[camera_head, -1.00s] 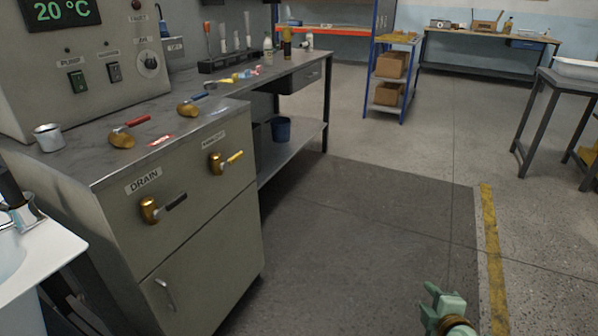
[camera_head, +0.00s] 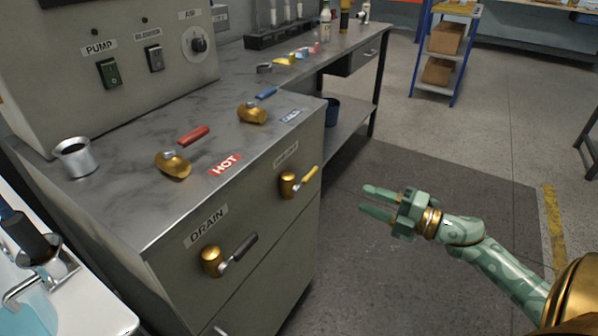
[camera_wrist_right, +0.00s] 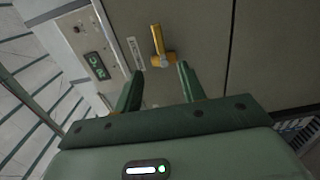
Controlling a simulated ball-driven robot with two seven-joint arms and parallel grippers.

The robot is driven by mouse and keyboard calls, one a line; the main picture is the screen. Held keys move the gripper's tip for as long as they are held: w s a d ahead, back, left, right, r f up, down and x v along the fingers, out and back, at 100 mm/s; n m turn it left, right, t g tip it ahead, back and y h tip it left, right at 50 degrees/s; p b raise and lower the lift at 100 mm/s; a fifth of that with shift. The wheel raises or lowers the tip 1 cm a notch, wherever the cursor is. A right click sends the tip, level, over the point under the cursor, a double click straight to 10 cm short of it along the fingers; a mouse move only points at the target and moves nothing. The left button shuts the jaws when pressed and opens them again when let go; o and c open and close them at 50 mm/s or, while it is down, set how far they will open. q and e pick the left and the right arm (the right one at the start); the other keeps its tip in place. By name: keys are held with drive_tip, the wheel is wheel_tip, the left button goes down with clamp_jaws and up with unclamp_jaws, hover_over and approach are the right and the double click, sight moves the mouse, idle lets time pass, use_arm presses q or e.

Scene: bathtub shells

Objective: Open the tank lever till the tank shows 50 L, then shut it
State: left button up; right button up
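A brass valve with a yellow lever (camera_head: 309,178) sits on the grey cabinet's front, under a label too blurred to read. It also shows in the right wrist view (camera_wrist_right: 157,42), ahead and roughly between the fingers. The lever slants up to the right in the head view. My right gripper (camera_head: 367,201) is open and empty, to the right of this valve and apart from it. In the right wrist view both fingers (camera_wrist_right: 158,80) are spread. No litre reading is legible. My left gripper is not in view.
A black DRAIN lever (camera_head: 238,252) is lower left on the same front. Red HOT (camera_head: 193,136) and blue (camera_head: 266,94) levers and a metal cup (camera_head: 75,157) are on the worktop. A white basin edge (camera_head: 95,310) is at lower left. Floor right of the cabinet is clear.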

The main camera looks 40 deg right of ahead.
drive_tip(key=b, duration=0.3)
approach(311, 179)
drive_tip(key=w, duration=0.2)
drive_tip(key=x, duration=0.2)
drive_tip(key=b+x, duration=0.1)
drive_tip(key=x, duration=0.2)
drive_tip(key=b+x, duration=0.1)
drive_tip(key=x, duration=0.2)
drive_tip(key=shift+s+a+f, duration=0.15)
drive_tip(key=shift+a, duration=0.15)
drive_tip(key=shift+w+a, duration=0.2)
drive_tip(key=shift+w, duration=0.25)
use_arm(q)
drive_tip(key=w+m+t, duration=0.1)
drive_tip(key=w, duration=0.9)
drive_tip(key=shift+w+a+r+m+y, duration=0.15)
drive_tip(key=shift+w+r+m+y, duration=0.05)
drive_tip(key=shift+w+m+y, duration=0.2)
use_arm(e)
clamp_jaws()
